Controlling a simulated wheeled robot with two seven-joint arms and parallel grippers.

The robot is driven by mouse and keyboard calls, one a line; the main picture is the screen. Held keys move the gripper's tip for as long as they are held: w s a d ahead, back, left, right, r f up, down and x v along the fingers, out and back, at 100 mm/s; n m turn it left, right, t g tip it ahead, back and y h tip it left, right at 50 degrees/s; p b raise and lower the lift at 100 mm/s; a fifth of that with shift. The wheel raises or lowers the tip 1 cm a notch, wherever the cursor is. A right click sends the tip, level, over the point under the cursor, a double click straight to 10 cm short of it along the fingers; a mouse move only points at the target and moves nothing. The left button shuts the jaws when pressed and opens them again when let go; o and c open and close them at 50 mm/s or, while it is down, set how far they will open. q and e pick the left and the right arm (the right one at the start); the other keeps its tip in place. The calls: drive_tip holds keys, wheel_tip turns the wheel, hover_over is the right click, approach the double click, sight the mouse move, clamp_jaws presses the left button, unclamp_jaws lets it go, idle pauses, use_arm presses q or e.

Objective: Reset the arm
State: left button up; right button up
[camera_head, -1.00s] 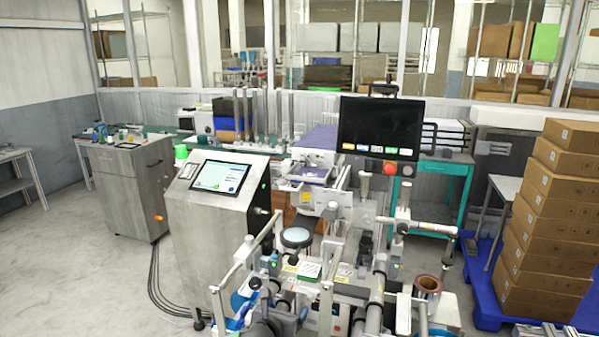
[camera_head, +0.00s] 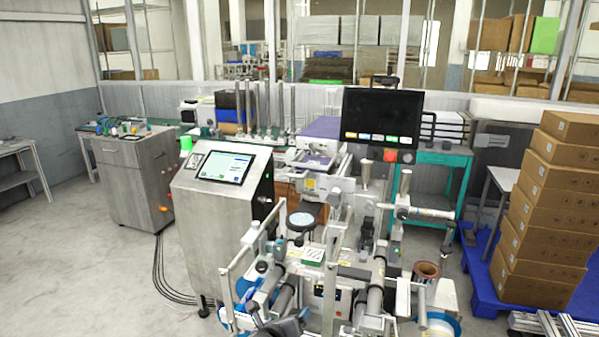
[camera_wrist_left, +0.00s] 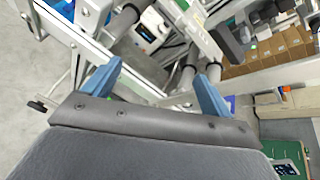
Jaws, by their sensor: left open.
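My left gripper (camera_wrist_left: 157,92) shows in the left wrist view with its two blue fingers wide apart and nothing between them. Behind the fingers are metal frame bars and rollers of the labelling machine. In the head view the labelling machine (camera_head: 322,262) stands at bottom centre, with its rails and rollers. A dark grey part at the bottom edge may be my left arm; its fingers cannot be made out there. My right gripper is in neither view.
A copper-coloured film reel (camera_head: 427,270) sits at the machine's right. A steel cabinet with a screen (camera_head: 224,167) stands left of it. Stacked cardboard boxes (camera_head: 547,215) stand on a blue pallet (camera_head: 482,290) at right. The floor at left is clear, apart from cables by the cabinet.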

use_arm(q)
drive_tip(key=s+a+f+n+g+y, duration=0.1)
drive_tip(key=s+a+f+n+g, duration=0.4)
drive_tip(key=s+n, duration=0.55)
drive_tip(key=s+a+f+n+g+y, duration=0.1)
drive_tip(key=s+a+f+n, duration=0.2)
drive_tip(key=s+a+n, duration=0.6)
drive_tip(key=s+a+f+n+g+y, duration=0.15)
drive_tip(key=s+a+f+n, duration=0.3)
drive_tip(key=s+n, duration=0.85)
wheel_tip(320, 180, down, 25)
drive_tip(key=d+m+g, duration=0.1)
drive_tip(key=d+g, duration=0.1)
drive_tip(key=s+f, duration=0.3)
drive_tip(key=f, duration=0.7)
drive_tip(key=s+f, duration=0.3)
drive_tip(key=f, duration=0.8)
drive_tip(key=shift+s+d+g, duration=0.35)
drive_tip(key=shift+s, duration=0.05)
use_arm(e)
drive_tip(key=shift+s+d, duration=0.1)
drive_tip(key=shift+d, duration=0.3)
use_arm(q)
drive_tip(key=shift+h, duration=0.25)
